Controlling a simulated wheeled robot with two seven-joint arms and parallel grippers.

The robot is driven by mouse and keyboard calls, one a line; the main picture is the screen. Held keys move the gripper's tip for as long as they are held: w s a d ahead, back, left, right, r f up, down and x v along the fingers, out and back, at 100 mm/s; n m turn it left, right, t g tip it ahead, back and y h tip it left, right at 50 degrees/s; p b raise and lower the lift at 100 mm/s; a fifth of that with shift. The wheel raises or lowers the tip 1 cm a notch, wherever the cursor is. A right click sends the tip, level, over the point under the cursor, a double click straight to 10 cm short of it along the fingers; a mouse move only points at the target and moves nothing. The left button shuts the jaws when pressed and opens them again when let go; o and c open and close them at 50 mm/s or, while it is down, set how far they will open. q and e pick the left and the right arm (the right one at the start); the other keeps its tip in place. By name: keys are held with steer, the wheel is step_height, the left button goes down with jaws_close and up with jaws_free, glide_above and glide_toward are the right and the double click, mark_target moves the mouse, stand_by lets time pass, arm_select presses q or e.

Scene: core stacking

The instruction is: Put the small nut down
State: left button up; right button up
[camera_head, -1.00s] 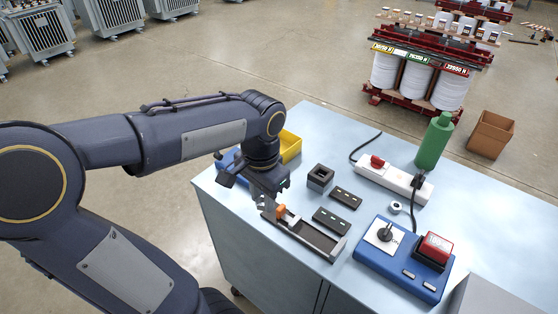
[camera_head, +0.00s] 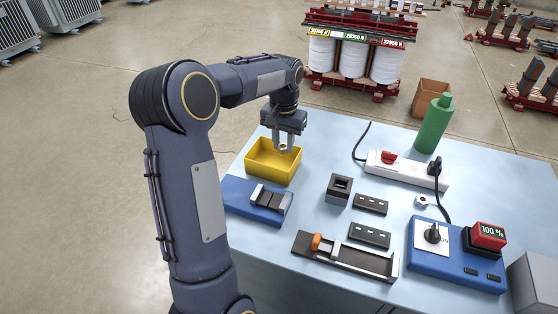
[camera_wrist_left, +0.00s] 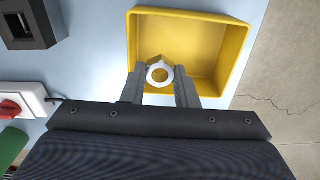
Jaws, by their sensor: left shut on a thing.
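My left gripper (camera_head: 284,147) is shut on a small pale ring-shaped nut (camera_wrist_left: 159,73) and holds it over the yellow bin (camera_head: 262,169). In the left wrist view, the nut sits between the fingertips with the yellow bin (camera_wrist_left: 225,30) behind it. The bin looks empty where I can see inside. I cannot tell the nut's exact height above the bin floor. Another small ring-shaped part (camera_head: 422,201) lies on the table near the power strip. My right gripper is not in view.
A blue fixture (camera_head: 238,192) stands in front of the bin. A black square block (camera_head: 338,190), dark slotted plates, and a grey rail tray with an orange knob (camera_head: 316,242) lie to the right. A green bottle (camera_head: 434,125) stands at the back.

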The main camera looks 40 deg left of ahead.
arm_select(q)
steer(key=shift+f, duration=3.45)
steer(key=shift+f, duration=0.25)
steer(key=o, duration=0.7)
steer(key=shift+r, duration=0.1)
